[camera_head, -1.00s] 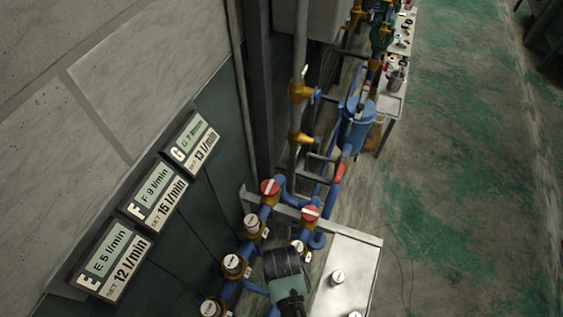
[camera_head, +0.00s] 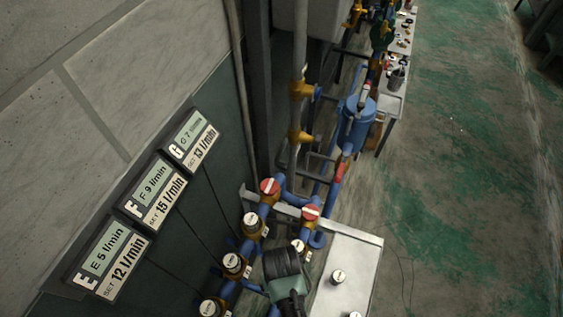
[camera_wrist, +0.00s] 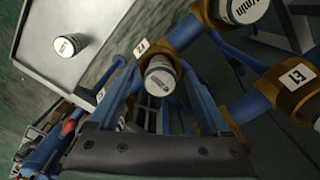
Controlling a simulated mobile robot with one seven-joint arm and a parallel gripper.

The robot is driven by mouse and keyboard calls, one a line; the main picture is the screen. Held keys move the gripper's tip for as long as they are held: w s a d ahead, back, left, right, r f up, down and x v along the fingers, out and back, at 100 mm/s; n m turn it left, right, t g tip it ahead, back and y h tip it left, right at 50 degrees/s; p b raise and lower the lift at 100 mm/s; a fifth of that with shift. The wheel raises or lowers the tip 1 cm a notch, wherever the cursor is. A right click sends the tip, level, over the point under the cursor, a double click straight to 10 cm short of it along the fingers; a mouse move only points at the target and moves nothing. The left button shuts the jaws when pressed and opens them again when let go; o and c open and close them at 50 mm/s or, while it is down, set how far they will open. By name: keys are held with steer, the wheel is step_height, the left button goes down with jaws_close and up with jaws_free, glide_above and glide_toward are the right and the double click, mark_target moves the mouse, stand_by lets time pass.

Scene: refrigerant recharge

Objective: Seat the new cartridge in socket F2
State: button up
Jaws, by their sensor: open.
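My gripper (camera_wrist: 158,72) is open in the wrist view, with one blue-grey finger on each side of a white-capped cartridge (camera_wrist: 160,80). That cartridge sits in a brass socket on the blue pipework. The small tag (camera_wrist: 141,48) beside it seems to start with F, but I cannot read it for certain. Whether the fingers touch the cap is not clear. In the head view my gripper (camera_head: 287,272) is just below a white-capped cartridge (camera_head: 299,247), and its fingers are hidden. Another white cartridge (camera_wrist: 71,45) stands upright on the metal table (camera_wrist: 100,20); it also shows in the head view (camera_head: 338,277).
Other white-capped fittings (camera_head: 235,262) line the left pipe, and red-capped fittings (camera_head: 311,213) stand farther back. A wall display F (camera_head: 155,192) reads 9 l/min, set 15. A blue tank (camera_head: 356,125) stands behind. The green floor on the right is clear.

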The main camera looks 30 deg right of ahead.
step_height(320, 180, up, 12)
steer(key=b, duration=0.1)
steer(key=shift+r, duration=0.25)
step_height(320, 180, up, 6)
steer(key=p, duration=0.7)
stand_by(0.8)
